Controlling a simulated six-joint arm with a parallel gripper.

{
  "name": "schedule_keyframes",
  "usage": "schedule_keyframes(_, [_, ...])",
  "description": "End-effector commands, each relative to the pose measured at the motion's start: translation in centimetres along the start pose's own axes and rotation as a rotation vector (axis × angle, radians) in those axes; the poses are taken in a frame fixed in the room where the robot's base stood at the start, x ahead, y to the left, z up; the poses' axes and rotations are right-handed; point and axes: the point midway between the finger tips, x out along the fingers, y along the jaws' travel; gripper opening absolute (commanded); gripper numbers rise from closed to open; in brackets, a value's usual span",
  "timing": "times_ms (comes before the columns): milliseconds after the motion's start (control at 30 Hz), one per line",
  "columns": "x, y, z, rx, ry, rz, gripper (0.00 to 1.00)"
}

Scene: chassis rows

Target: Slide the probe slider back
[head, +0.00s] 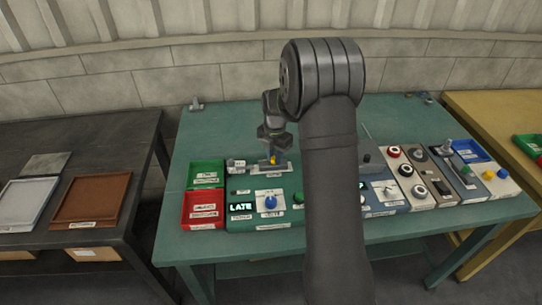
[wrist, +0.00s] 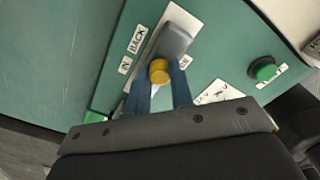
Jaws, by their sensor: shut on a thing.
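The probe slider has a round yellow knob (wrist: 159,71) on a grey block, set in a pale plate (wrist: 192,20) on a green panel. The knob also shows small in the head view (head: 273,160), at the back of the panel. Small labels reading IN and BACK (wrist: 138,39) lie beside the plate in the wrist view. My gripper (wrist: 162,82) has its blue fingers on either side of the knob and is shut on it. In the head view my gripper (head: 272,157) reaches down to the slider. The slider's exact position along its track is hard to tell.
Green (head: 206,167) and red (head: 187,212) bins stand left. My arm hides the middle of the table.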

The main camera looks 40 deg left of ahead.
Motion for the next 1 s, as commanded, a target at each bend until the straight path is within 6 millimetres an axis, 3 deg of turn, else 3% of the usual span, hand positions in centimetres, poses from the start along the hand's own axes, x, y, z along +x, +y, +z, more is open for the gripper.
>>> schedule_keyframes(33, [-0.1, -0.3, 0.4, 0.002, -0.006, -0.003, 0.23])
schedule_keyframes(133, [-0.1, -0.3, 0.3, 0.002, -0.005, -0.004, 0.42])
schedule_keyframes(433, [-0.1, -0.2, 0.2, 0.001, -0.004, -0.003, 0.43])
schedule_keyframes(567, [-1.2, -0.1, 0.2, 0.001, -0.005, -0.001, 0.43])
schedule_keyframes(667, [-2.9, -0.1, 0.2, 0.001, -0.005, 0.0, 0.43])
schedule_keyframes(1000, [-11.2, -0.1, 0.3, 0.002, -0.007, 0.001, 0.43])
